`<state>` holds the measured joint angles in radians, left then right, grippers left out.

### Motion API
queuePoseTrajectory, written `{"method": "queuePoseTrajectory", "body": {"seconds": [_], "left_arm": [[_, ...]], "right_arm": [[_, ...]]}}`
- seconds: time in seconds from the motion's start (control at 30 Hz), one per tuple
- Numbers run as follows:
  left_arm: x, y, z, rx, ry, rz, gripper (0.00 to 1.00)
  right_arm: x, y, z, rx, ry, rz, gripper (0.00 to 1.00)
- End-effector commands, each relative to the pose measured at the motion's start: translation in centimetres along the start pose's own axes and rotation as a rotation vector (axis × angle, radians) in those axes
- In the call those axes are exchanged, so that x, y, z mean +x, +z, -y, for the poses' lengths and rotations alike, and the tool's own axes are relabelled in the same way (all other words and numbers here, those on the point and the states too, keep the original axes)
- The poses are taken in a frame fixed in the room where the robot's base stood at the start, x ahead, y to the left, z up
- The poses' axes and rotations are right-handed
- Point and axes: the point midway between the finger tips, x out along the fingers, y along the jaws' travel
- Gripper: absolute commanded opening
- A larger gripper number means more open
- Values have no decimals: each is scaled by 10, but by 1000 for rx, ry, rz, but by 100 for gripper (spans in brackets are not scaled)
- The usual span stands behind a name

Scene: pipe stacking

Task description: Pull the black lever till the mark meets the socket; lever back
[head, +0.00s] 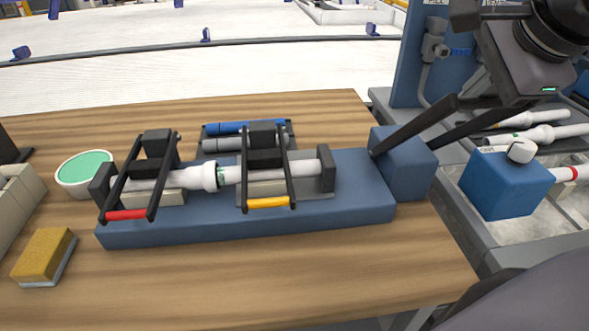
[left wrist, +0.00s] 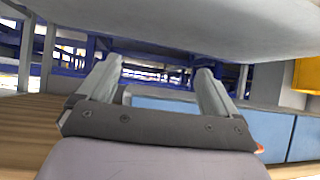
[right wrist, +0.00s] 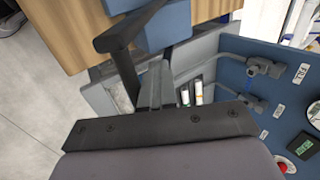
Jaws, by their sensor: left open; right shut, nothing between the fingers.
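A white pipe with a wider socket (head: 209,177) lies in the left clamp. A second white pipe (head: 305,169) lies in the right clamp, its left end at the socket. A dark green mark (head: 221,175) shows beside the socket's right rim; any gap is too small to tell. The black lever (head: 418,124) slopes up to the right from the blue end block (head: 402,172); it also shows in the right wrist view (right wrist: 132,27). My right gripper (head: 432,141) is shut and empty close beside the lever; contact is unclear. My left gripper (left wrist: 157,72) is open and empty, away from the fixture.
The blue fixture base (head: 250,221) stands on the wooden table with red (head: 126,214) and yellow (head: 268,203) clamp handles at the front. A sponge (head: 44,256) and a green-topped tub (head: 85,170) are at left. A blue box (head: 507,184) and pipes stand at right.

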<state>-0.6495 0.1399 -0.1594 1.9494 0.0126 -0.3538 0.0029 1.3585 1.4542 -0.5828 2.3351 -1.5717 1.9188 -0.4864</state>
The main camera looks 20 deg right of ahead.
Motion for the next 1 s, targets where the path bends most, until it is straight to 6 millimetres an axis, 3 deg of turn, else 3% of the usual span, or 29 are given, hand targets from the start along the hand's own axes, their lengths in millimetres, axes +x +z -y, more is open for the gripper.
{"method": "queuePoseTrajectory", "body": {"seconds": [1.0], "left_arm": [[4, 6, 0, 0, 0, 0, 93]], "right_arm": [[2, 0, -11, -1, 4, -1, 0]]}}
